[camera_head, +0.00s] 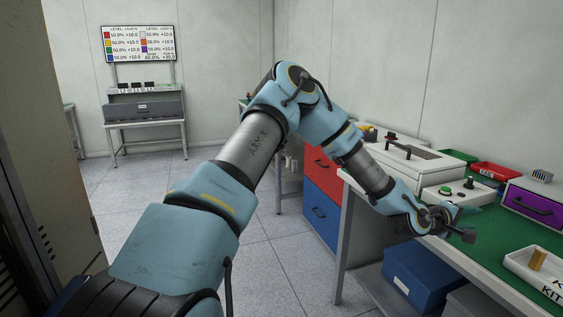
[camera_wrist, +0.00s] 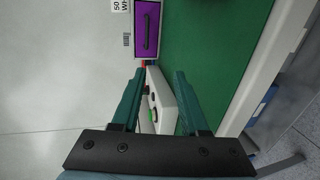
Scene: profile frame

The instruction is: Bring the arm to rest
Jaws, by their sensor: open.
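My arm stretches from the lower left across the head view, bends at a high elbow, and comes down to the right. My gripper (camera_head: 466,222) is over the front edge of the green-topped workbench (camera_head: 490,245). In the wrist view my gripper (camera_wrist: 160,72) has its two teal fingers apart, with nothing held between them. A white control box (camera_head: 456,194) with a green button and a black knob stands just behind the gripper; it also shows between and beyond the fingers in the wrist view (camera_wrist: 164,100).
A large white case (camera_head: 405,160), red bin (camera_head: 490,171) and purple drawer unit (camera_head: 535,207) stand along the bench's back. A white kit tray (camera_head: 515,262) lies at right. Red and blue drawers (camera_head: 322,205) and a blue bin (camera_head: 418,280) are below. Open floor (camera_head: 270,255) lies left of the bench.

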